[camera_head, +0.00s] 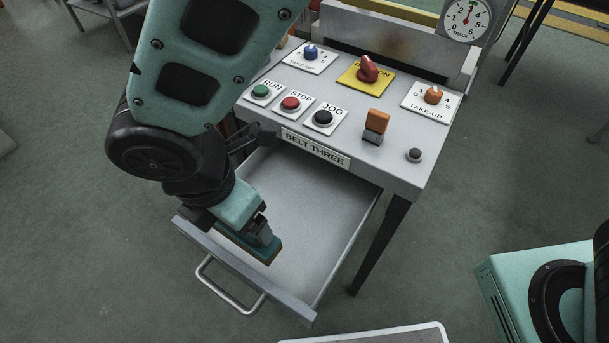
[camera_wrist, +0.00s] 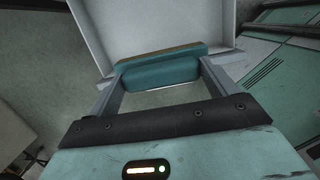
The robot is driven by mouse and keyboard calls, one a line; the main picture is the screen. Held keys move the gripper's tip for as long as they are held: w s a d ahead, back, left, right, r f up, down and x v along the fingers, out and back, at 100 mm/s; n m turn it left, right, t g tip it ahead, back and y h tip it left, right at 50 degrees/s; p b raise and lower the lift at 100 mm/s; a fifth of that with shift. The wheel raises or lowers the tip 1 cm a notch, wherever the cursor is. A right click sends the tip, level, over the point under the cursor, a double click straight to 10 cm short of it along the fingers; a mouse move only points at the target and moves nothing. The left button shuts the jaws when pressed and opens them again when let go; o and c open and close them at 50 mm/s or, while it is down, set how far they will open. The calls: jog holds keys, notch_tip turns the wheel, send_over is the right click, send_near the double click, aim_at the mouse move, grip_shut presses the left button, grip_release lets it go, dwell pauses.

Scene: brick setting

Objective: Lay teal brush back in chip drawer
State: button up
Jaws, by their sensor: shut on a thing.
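The teal brush (camera_head: 250,245) has a teal body with a brown edge. My gripper (camera_head: 262,232) is shut on it, over the front part of the open chip drawer (camera_head: 310,200). In the wrist view the brush (camera_wrist: 160,68) sits between the two fingers of my gripper (camera_wrist: 160,82). The drawer (camera_wrist: 130,25) shows behind it as a pale, empty floor. I cannot tell whether the brush touches the drawer floor. My arm hides the drawer's left side in the head view.
The drawer pulls out below a grey control panel labelled BELT THREE (camera_head: 315,148), with several buttons and knobs on top. A metal handle (camera_head: 228,288) is on the drawer's front. A table leg (camera_head: 380,245) stands right of the drawer.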

jog(key=shift+a, duration=0.1)
jog(key=w+d+p, duration=0.2)
jog(key=w+d, duration=1)
jog(key=w, duration=0.3)
jog(key=shift+w+d+f+b, duration=0.1)
jog(key=shift+f+b, duration=0.1)
jog(key=shift+f, duration=1.65)
jog(key=shift+w+f+b, duration=0.15)
jog(key=shift+f+b, duration=0.05)
jog(key=shift+f, duration=1.6)
jog(key=shift+w+d+f+b, duration=0.1)
jog(key=shift+f+b, duration=0.1)
jog(key=shift+f, duration=1.65)
jog(key=shift+f, duration=0.15)
jog(key=o, duration=0.8)
